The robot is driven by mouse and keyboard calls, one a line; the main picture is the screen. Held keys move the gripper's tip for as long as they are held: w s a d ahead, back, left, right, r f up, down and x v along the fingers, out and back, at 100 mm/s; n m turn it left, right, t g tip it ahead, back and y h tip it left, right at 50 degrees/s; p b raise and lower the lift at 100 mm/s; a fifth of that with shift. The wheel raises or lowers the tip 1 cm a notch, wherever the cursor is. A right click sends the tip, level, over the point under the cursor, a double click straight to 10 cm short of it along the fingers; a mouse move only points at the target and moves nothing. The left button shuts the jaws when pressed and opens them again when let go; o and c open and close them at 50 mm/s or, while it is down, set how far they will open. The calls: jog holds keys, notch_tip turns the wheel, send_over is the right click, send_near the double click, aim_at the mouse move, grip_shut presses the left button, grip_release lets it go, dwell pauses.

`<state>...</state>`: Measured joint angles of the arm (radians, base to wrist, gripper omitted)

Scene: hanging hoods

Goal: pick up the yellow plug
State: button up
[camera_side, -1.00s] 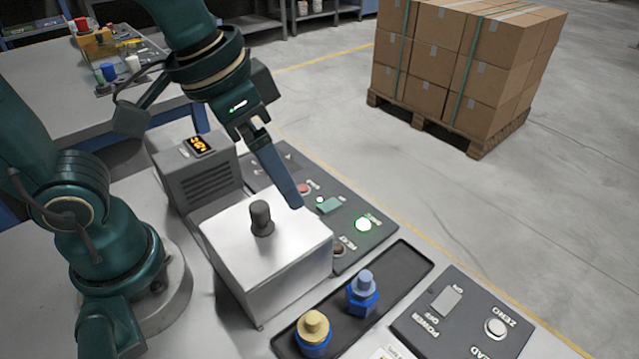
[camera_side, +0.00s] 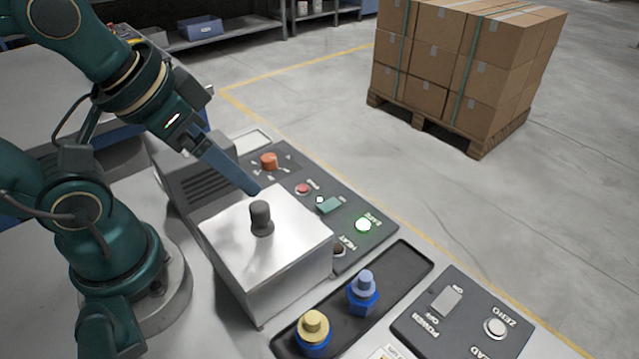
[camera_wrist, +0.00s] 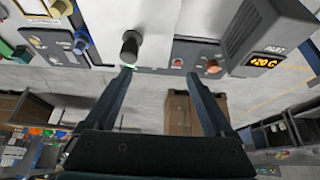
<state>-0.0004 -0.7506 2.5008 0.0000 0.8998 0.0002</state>
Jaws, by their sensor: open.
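The yellow plug (camera_side: 313,327) has a pale yellow top on a blue base. It stands upright at the near end of a black tray (camera_side: 405,262). A blue plug (camera_side: 363,290) stands beside it, farther along the tray. A shiny metal hood (camera_side: 285,255) with a dark knob (camera_side: 262,218) stands to their left. My gripper (camera_side: 254,190) is above the hood's far side, just behind the knob in the picture and away from both plugs. In the wrist view my gripper (camera_wrist: 158,74) has its fingers wide apart with nothing between them. The knob (camera_wrist: 130,48) appears near one fingertip.
A control panel (camera_side: 345,222) with a red button, an orange knob and a lit green lamp lies behind the hood. A switch panel (camera_side: 470,325) is right of the tray. A grey box with an orange display (camera_wrist: 265,62) stands beside the hood. Stacked cartons (camera_side: 460,65) are far off.

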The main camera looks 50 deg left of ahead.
jog(key=shift+c, duration=0.6)
notch_tip(320, 180, up, 5)
jog(key=m+g, duration=0.6)
jog(key=m, duration=2.9)
send_over(313, 317)
notch_tip(313, 317, down, 16)
jog(key=shift+f, duration=0.15)
